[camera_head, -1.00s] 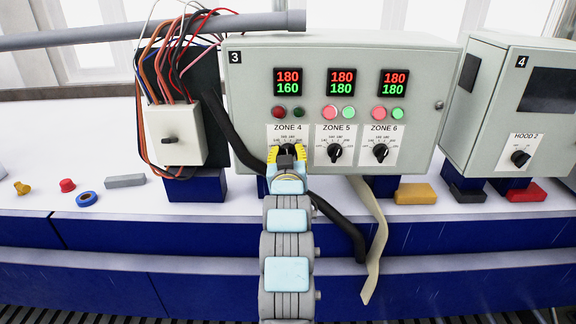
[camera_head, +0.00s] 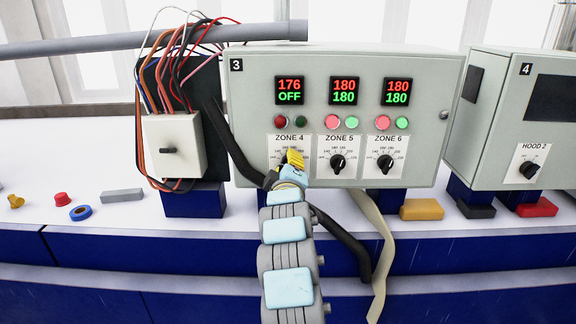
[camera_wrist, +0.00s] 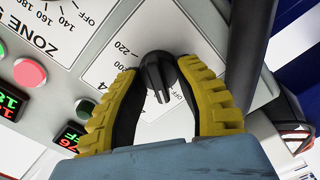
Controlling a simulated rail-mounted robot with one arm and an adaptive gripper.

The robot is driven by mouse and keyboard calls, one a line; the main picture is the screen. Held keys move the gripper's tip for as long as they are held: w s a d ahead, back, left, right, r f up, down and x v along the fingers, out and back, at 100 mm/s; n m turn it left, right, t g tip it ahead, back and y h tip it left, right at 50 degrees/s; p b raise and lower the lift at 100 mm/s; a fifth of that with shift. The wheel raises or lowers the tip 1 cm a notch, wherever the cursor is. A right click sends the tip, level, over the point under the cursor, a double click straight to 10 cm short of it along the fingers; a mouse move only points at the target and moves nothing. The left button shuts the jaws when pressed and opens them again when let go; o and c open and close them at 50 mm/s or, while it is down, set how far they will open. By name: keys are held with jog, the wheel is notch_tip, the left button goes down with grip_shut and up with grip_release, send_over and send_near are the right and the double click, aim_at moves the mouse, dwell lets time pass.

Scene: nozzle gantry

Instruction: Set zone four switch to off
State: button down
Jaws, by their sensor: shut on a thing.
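The zone 4 switch is a black rotary knob (camera_wrist: 158,72) on a white scale plate, seen between my fingertips in the wrist view. In the head view my gripper (camera_head: 293,158) covers most of it, on the front of the grey panel (camera_head: 245,120) marked 3. My gripper's yellow fingers (camera_wrist: 158,85) are shut on the knob, one on each side. The zone 4 display (camera_head: 289,91) reads 176 in red over OFF in green. The knob's pointer mark is too hard to read.
The zone 5 knob (camera_head: 338,163) and zone 6 knob (camera_head: 386,164) are close to the right. A black hose (camera_head: 235,140) runs behind my wrist. A white switch box (camera_head: 174,147) with loose wires stands left; a hood 2 box (camera_head: 500,130) stands right.

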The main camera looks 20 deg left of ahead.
jog(key=shift+f+n+p, duration=0.2)
jog(key=shift+n+p, duration=0.15)
jog(key=shift+n, duration=1.15)
jog(key=c, duration=0.6)
grip_release()
jog(key=shift+a, duration=0.1)
jog(key=shift+c, duration=0.2)
jog(key=shift+r, duration=0.1)
jog(key=shift+s+d+r, duration=0.15)
jog(key=shift+s+d, duration=0.05)
jog(key=shift+s, duration=0.25)
jog(key=v, duration=1.1)
